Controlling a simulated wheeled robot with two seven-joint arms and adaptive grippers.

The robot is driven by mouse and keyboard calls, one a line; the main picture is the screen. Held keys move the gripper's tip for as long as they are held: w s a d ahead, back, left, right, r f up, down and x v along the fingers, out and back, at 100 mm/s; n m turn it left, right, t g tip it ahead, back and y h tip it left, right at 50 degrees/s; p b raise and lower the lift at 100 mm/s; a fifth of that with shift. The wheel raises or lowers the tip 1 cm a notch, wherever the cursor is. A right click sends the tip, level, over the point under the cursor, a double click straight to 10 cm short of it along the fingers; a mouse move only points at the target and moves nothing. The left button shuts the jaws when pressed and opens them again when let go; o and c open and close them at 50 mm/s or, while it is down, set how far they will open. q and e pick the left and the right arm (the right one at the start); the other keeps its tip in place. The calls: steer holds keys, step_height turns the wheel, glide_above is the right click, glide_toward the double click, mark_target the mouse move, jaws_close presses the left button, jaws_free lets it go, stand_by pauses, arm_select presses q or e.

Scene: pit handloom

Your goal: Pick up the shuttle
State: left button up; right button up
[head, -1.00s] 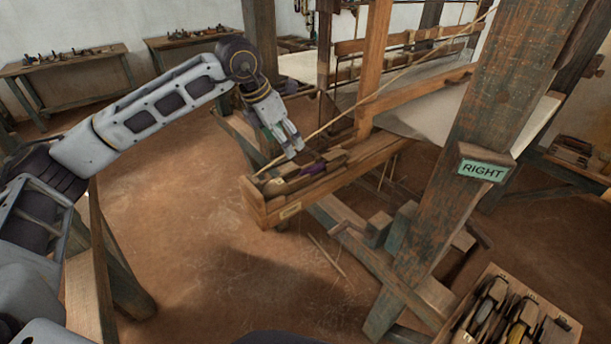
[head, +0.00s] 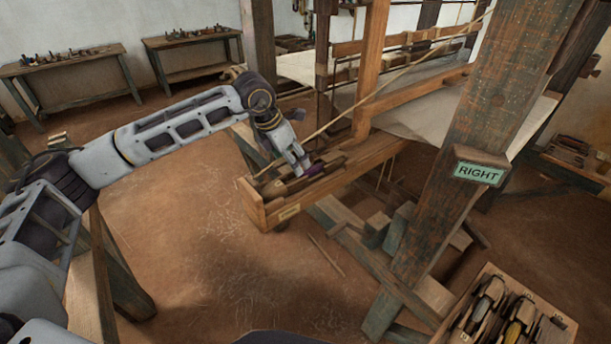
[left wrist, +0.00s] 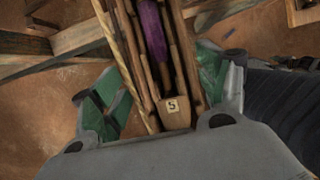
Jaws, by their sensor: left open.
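The shuttle (left wrist: 172,113) is a wooden boat shape with a purple yarn bobbin (left wrist: 152,35) in it and a tag reading "5" at its near end. My left gripper (head: 304,168) points down over the box. In the left wrist view its green-padded fingers (left wrist: 160,92) are open, one on each side of the shuttle. Whether they touch it cannot be told. My right gripper is not in view.
A loom post (head: 470,130) with a green "RIGHT" sign (head: 479,173) stands right of the box. A thin stick or cord (head: 380,93) runs slanting above the box. A crate (head: 558,318) of several shuttles is at the lower right. The floor left of the box is clear.

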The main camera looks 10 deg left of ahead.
arm_select(q)
steer(key=shift+w+d+f, duration=0.15)
steer(key=shift+w+f, duration=0.05)
steer(key=shift+f, duration=0.5)
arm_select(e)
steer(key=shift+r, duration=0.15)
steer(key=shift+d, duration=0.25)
arm_select(q)
steer(key=shift+w+d+f, duration=0.1)
steer(key=shift+f, duration=0.35)
steer(key=shift+w+d+f+p, duration=0.1)
steer(key=shift+w+f+p, duration=0.1)
steer(key=shift+f+p, duration=0.45)
steer(key=x, duration=0.2)
steer(key=shift+f, duration=0.25)
steer(key=shift+w+f, duration=0.1)
steer(key=shift+f, duration=0.1)
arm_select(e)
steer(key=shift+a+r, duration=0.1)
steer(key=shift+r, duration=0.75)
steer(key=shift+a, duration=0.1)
